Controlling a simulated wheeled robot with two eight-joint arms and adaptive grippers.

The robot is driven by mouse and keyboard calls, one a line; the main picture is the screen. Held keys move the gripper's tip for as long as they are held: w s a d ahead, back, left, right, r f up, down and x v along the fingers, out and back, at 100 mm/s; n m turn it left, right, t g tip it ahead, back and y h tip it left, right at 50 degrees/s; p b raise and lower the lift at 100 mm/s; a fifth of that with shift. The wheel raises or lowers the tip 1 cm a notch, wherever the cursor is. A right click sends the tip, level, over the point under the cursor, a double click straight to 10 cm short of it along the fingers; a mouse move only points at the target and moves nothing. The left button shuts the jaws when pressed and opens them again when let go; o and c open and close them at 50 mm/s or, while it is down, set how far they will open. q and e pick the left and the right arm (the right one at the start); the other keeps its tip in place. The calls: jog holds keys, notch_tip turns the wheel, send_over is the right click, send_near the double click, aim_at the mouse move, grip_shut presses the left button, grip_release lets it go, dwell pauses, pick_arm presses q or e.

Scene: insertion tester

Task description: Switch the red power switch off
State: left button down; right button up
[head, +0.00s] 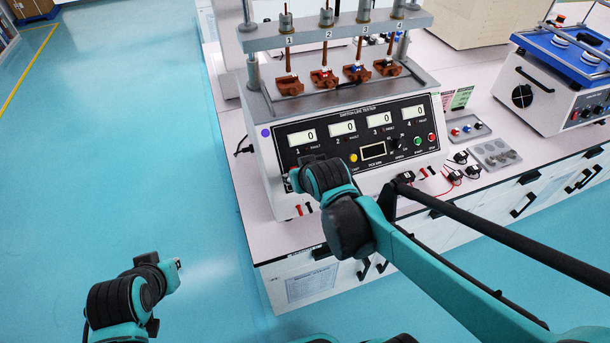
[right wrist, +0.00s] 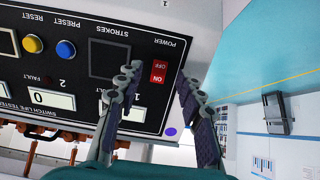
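The red power switch (right wrist: 159,72) sits on the black front panel under the POWER label in the right wrist view, which shows the panel upside down. It has an OFF half and a brighter ON half; which half is pressed in I cannot tell. My right gripper (right wrist: 156,88) is open, its two fingers apart on either side of the switch in the picture. Contact is not clear. In the head view my right gripper (head: 291,181) is at the panel's lower left and the arm hides the switch. My left gripper (head: 177,264) is over the floor, away from the tester; its fingers are too small to judge.
The tester (head: 262,178) stands on a pale bench, with four numbered displays reading 0 and plungers above. Yellow (right wrist: 33,44) and blue (right wrist: 66,49) buttons are on the same panel. Small connectors and a grey plate (head: 495,153) lie right of it. The floor at left is clear.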

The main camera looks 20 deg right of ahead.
jog(key=v, duration=0.9)
jog(key=shift+s+r, duration=0.2)
jog(key=shift+s, duration=0.1)
jog(key=s+d+f+g, duration=0.1)
jog(key=s+d+f, duration=0.1)
jog(key=s+f, duration=0.5)
jog(key=shift+s+d+f, duration=0.2)
jog(key=shift+s+f, duration=0.15)
jog(key=shift+s, duration=0.15)
